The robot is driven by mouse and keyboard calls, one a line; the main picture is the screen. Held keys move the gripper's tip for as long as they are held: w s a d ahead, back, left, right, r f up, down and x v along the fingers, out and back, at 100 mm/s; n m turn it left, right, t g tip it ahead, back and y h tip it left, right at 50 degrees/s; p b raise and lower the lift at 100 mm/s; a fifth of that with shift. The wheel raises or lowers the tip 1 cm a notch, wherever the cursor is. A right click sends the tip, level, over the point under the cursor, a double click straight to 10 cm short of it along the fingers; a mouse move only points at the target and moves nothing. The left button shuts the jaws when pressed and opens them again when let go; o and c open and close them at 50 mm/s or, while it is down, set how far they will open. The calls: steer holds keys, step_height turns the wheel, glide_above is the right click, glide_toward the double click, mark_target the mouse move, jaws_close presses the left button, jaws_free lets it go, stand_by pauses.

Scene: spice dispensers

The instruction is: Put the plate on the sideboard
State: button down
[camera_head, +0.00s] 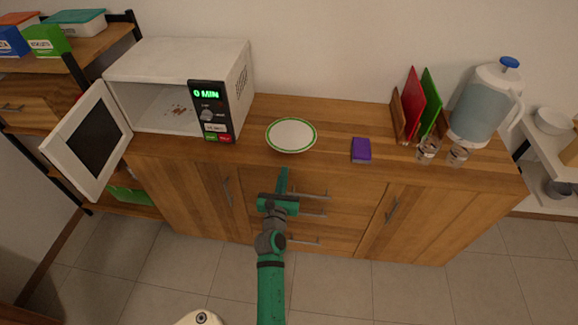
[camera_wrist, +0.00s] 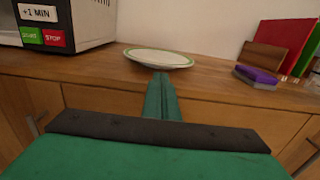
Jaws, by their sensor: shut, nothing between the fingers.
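The white plate with a green rim (camera_head: 291,135) lies on the wooden sideboard (camera_head: 350,116), right of the microwave, close to the front edge. It also shows in the wrist view (camera_wrist: 158,57), where its front side seems slightly raised. My gripper (camera_head: 283,172) is in front of the sideboard, just short of the plate and near its front edge. Its fingers are shut together with nothing between them. In the wrist view the fingertips (camera_wrist: 160,78) point at the plate's near rim; I cannot tell whether they touch it.
The microwave (camera_head: 178,65) stands at the left with its door (camera_head: 88,139) swung open. A purple sponge (camera_head: 361,149) lies right of the plate. Cutting boards (camera_head: 414,100), two glasses (camera_head: 427,150) and a water jug (camera_head: 485,104) stand further right. Drawer handles (camera_head: 308,195) stick out below.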

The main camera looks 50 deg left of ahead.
steer(key=v, duration=0.7)
steer(key=shift+d, duration=0.15)
steer(key=shift+w+d, duration=0.1)
steer(key=shift+w, duration=0.05)
